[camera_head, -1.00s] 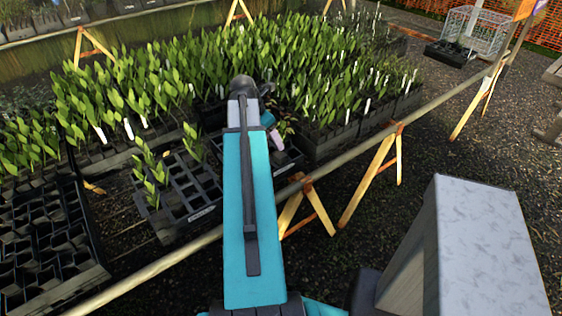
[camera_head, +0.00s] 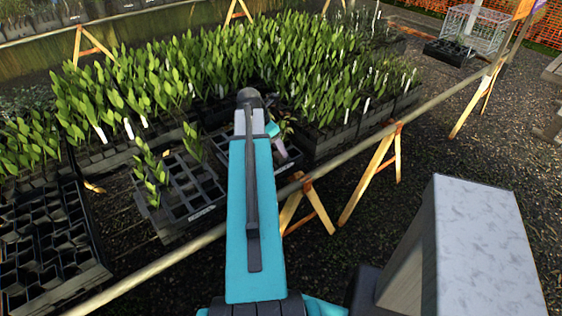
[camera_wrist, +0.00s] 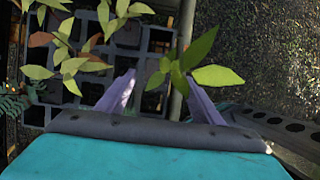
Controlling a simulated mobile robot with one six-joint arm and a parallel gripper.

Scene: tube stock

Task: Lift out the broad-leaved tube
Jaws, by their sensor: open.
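In the wrist view a plant with broad green leaves (camera_wrist: 204,50) stands between my gripper's fingers (camera_wrist: 160,76), closer to the right one. Its leaves overlap the right fingertip, and its tube is hidden below them. My gripper is open, its two lilac fingers apart, with nothing clamped between them. A dark tray (camera_wrist: 148,40) of square cells lies under the fingers. Plants with smaller green and reddish leaves (camera_wrist: 68,62) stand to the left. In the head view my arm hides most of the gripper and this plant.
A ferny plant (camera_wrist: 14,103) shows at the left of the wrist view. In the head view, a partly filled tray (camera_head: 190,185) and a mostly empty one (camera_head: 50,240) lie left of my arm. Dense seedlings (camera_head: 230,65) stand behind. A rail (camera_head: 345,157) on wooden trestles crosses in front.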

